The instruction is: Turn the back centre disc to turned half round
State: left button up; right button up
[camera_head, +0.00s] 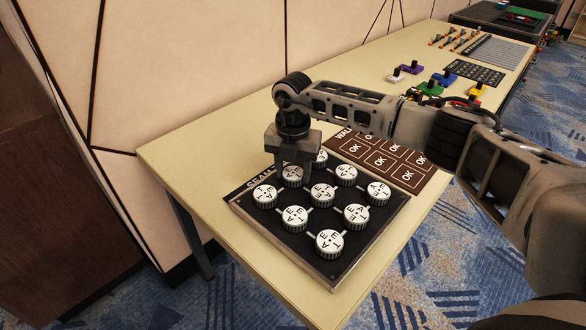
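The back centre disc (292,178) is a white-topped round knob with dark letters, in the middle of the row nearest the wall on a black board (312,258). My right gripper (293,168) points down right over this disc, its two fingers apart, one on each side of it. The fingers and palm hide part of the disc, so I cannot tell whether they touch its sides or how far it is turned. My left gripper is out of view.
Other lettered discs stand close around, such as the back left one (265,196) and the middle one (322,195). A brown card marked OK (381,162) lies to the right. Coloured blocks (442,80) lie farther along the table (220,150). The wall is close behind.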

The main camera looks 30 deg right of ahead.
jog(key=shift+c, duration=0.7)
jog(key=shift+n, duration=0.3)
